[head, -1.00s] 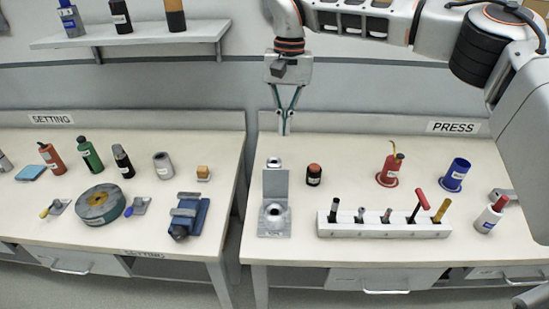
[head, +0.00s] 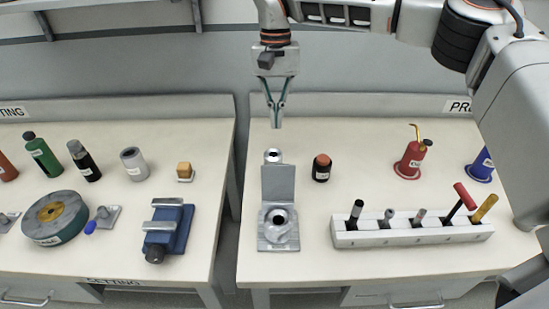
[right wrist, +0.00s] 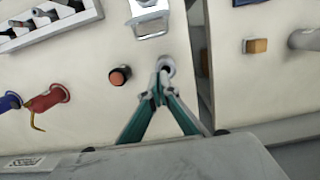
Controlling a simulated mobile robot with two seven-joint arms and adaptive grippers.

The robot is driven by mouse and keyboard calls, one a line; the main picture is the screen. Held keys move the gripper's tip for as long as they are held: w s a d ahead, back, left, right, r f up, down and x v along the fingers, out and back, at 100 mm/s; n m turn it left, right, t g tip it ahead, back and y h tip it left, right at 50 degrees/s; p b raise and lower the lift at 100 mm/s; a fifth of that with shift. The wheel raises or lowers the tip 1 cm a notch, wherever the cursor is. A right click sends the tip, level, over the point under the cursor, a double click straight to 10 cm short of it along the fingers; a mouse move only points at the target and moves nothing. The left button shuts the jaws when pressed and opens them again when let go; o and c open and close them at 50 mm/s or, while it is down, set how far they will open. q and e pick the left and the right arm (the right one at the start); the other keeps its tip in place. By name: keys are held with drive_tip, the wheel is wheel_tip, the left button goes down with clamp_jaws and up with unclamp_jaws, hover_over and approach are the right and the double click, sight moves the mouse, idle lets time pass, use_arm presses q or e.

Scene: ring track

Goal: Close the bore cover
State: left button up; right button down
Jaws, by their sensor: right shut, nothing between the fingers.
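The bore fixture (head: 279,237) is a grey block with a dark round bore, near the left edge of the right table. Its cover (head: 278,183) is a flat grey plate that stands upright behind the bore, so the bore is uncovered. The fixture also shows at the top of the right wrist view (right wrist: 149,22). My right gripper (head: 276,122) is shut and empty, above and behind the cover, apart from it. Its fingertips also show in the right wrist view (right wrist: 160,88). My left gripper is in neither view.
A small round grey part (head: 273,155) stands just behind the cover. A dark bottle with an orange cap (head: 321,167) stands to its right. A white tool rack (head: 412,234) with several tools is right of the fixture. A gap separates the left table (head: 120,270).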

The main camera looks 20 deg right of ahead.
sight(278, 179)
drive_tip(key=f, duration=0.3)
drive_tip(key=s+f, duration=0.1)
drive_tip(key=f, duration=0.5)
drive_tip(key=shift+s+a, duration=0.15)
drive_tip(key=shift+s, duration=0.05)
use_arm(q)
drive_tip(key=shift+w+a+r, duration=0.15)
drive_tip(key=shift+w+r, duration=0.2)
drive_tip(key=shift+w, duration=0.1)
use_arm(e)
drive_tip(key=s, duration=0.2)
drive_tip(key=s+a+r, duration=0.1)
drive_tip(key=shift+s, duration=0.2)
drive_tip(key=shift+r, duration=0.1)
